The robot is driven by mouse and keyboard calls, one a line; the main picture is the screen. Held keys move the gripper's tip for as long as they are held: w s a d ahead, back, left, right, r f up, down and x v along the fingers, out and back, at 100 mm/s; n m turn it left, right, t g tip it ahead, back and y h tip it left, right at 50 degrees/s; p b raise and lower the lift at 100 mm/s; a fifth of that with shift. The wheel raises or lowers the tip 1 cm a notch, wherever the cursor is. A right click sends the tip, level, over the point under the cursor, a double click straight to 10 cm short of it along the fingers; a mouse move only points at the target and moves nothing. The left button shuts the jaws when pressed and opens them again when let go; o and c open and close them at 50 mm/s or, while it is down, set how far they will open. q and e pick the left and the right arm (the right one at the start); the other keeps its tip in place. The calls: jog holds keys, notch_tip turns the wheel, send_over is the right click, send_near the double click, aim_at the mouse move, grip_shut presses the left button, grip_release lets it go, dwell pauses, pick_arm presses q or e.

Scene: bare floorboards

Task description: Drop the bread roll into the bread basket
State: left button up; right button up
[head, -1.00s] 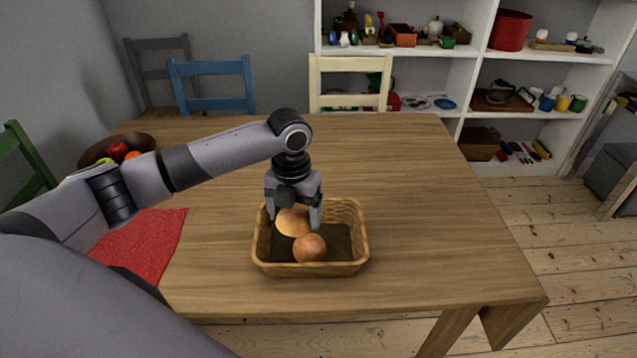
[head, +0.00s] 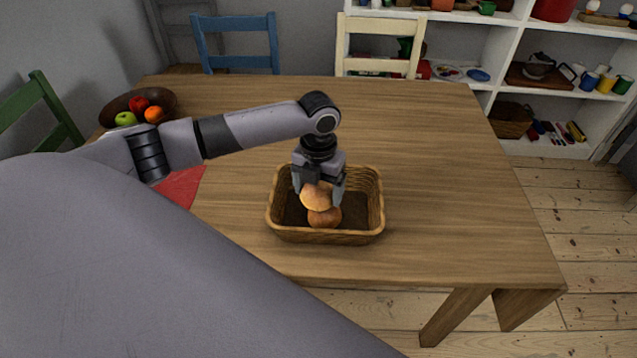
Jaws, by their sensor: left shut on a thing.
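The bread basket (head: 374,238), a brown wicker rectangle, stands on the wooden table. My left gripper (head: 318,196) points down into the basket from above and is shut on a bread roll (head: 316,199). A second roll (head: 325,219) lies in the basket, just below and in front of the held one in the picture. The two rolls overlap in view, and I cannot tell if they touch. My right gripper is not in view.
A fruit bowl (head: 166,98) with several fruits stands at the table's far left. A red cloth (head: 182,187) lies left of the basket, partly behind my arm. The table (head: 450,190) is clear to the right. Blue (head: 238,47), cream and green chairs stand around it.

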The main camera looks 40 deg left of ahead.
aim_at(319, 185)
pick_arm(q)
jog(key=o, duration=0.9)
jog(key=shift+r, duration=3.6)
jog(key=shift+f, duration=0.1)
